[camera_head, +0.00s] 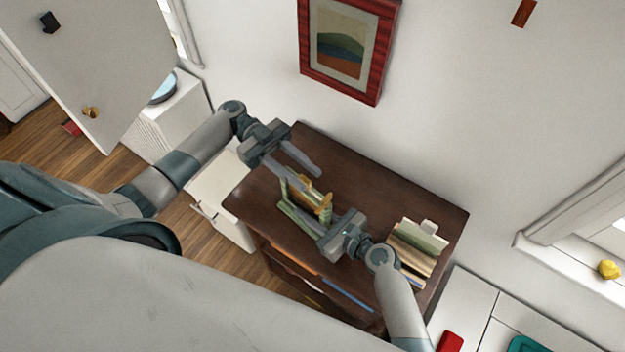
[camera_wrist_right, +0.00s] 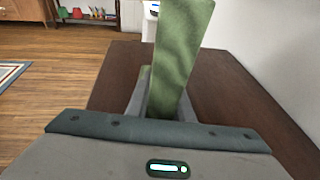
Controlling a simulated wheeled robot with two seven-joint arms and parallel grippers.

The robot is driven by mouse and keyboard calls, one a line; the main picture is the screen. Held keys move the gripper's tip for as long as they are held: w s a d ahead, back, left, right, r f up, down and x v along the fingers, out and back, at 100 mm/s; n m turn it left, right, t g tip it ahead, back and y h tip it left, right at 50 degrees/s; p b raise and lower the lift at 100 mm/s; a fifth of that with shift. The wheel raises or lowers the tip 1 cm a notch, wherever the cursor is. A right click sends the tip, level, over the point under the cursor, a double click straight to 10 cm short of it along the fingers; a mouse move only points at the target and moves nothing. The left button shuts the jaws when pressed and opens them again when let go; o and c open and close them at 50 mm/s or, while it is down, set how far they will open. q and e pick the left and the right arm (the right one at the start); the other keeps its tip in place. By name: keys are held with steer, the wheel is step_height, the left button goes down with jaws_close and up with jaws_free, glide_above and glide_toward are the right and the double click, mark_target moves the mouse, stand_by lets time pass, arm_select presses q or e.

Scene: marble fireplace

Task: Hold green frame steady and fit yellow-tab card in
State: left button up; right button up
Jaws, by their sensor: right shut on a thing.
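The green frame (camera_head: 297,215) stands on the dark brown cabinet top. My right gripper (camera_head: 328,230) is shut on its near right side; in the right wrist view the green frame (camera_wrist_right: 181,50) rises as a tall strip between the fingers. The ochre-yellow card (camera_head: 311,194) is upright at the green frame, but I cannot tell whether it is fully seated in it. My left gripper (camera_head: 308,180) is just above and behind the yellow card, its two fingers apart and apparently empty. The left fingers partly overlap the card's upper edge.
The dark cabinet (camera_head: 400,195) has free room behind and right of the frame. A stack of books or cards (camera_head: 417,245) lies at its right end, beside my right forearm. A red-framed picture (camera_head: 341,50) hangs on the wall behind. A white cabinet (camera_head: 222,195) stands to the left.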

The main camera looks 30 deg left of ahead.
arm_select(q)
steer(key=v, duration=0.7)
steer(key=shift+a, duration=0.1)
stand_by(0.5)
arm_select(e)
steer(key=o, duration=0.9)
steer(key=shift+d, duration=0.15)
steer(key=v, duration=1.1)
steer(key=shift+s+d+r, duration=0.2)
steer(key=shift+d, duration=0.1)
arm_select(q)
steer(key=shift+f, duration=0.1)
arm_select(e)
steer(key=shift+s, duration=0.1)
